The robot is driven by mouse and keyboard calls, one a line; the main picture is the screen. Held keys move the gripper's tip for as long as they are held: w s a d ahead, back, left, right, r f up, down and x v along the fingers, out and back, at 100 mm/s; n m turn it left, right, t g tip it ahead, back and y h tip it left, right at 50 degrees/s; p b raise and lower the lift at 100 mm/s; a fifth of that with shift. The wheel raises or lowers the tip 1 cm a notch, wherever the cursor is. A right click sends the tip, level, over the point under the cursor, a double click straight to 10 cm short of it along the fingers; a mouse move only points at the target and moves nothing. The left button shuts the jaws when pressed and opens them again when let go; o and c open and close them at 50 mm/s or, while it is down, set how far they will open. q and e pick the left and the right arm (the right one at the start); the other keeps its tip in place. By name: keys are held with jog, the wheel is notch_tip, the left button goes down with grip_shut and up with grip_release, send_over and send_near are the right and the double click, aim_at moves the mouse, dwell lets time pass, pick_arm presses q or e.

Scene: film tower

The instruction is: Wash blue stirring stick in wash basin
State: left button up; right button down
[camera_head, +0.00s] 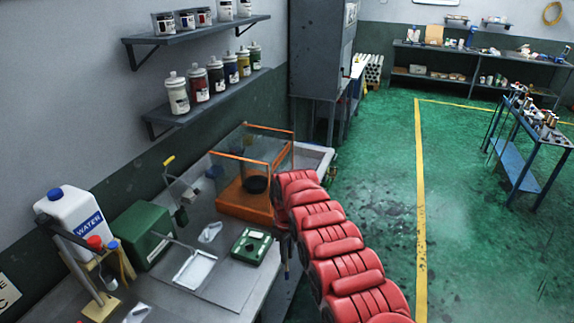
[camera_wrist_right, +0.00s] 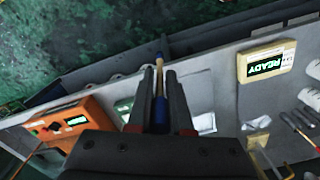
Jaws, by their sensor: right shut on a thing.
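My right gripper (camera_wrist_right: 160,90) is shut on a thin stick (camera_wrist_right: 159,62) with a wooden-coloured end and a blue part between the fingers. In the head view, my right gripper (camera_head: 284,245) hangs by the table's right edge, beside the orange-framed box, partly hidden by my red arm. A pale basin (camera_head: 318,158) shows behind the orange-framed box, mostly hidden by the box and my arm. My left gripper is in neither view.
The orange-framed clear box (camera_head: 240,207) holds a black dish. A green device (camera_head: 252,246), a small white tray (camera_head: 194,270), a green box (camera_head: 142,235) and a white water jug (camera_head: 72,222) stand on the table. Shelves with bottles (camera_head: 205,95) are on the wall.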

dwell(0.4)
jog(key=shift+w+d+f+b, duration=0.1)
jog(key=shift+d+f+b, duration=0.15)
jog(key=shift+f, duration=0.4)
jog(key=shift+d+f+m, duration=0.1)
jog(key=shift+f+m, duration=0.3)
jog(key=shift+m, duration=0.1)
